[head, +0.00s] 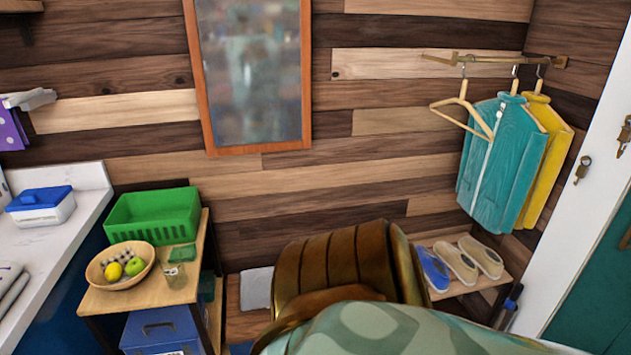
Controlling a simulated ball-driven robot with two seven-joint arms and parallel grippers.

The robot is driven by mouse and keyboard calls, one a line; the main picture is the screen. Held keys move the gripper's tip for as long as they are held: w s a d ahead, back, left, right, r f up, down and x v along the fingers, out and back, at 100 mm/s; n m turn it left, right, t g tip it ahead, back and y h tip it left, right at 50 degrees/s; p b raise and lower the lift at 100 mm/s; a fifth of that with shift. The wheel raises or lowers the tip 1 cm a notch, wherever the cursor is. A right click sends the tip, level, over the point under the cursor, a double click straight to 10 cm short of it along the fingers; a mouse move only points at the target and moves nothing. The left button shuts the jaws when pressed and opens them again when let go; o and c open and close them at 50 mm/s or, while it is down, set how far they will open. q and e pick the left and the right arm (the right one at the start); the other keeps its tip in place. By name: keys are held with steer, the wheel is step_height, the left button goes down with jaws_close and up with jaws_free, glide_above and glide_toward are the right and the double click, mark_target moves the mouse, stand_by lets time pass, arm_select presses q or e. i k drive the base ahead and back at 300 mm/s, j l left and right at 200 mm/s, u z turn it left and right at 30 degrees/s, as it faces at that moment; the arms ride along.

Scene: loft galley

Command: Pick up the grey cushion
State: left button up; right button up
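A light grey, soft-looking squarish thing (256,288) shows low against the wood wall, between the wooden shelf unit and the brown ribbed armchair. It may be the grey cushion; it is small in view, and I cannot tell what it rests on. The armchair may hide part of its right side. Neither my left nor my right gripper shows in the head view.
The brown armchair (345,262) and a green patterned cover (385,332) fill the near middle. The shelf unit (143,299) holds a green basket (152,217) and a fruit bowl (103,279). A shoe rack (508,262) stands right, below hanging jackets (497,160).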

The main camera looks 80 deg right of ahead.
mark_target(255, 284)
steer(key=z, duration=2.35)
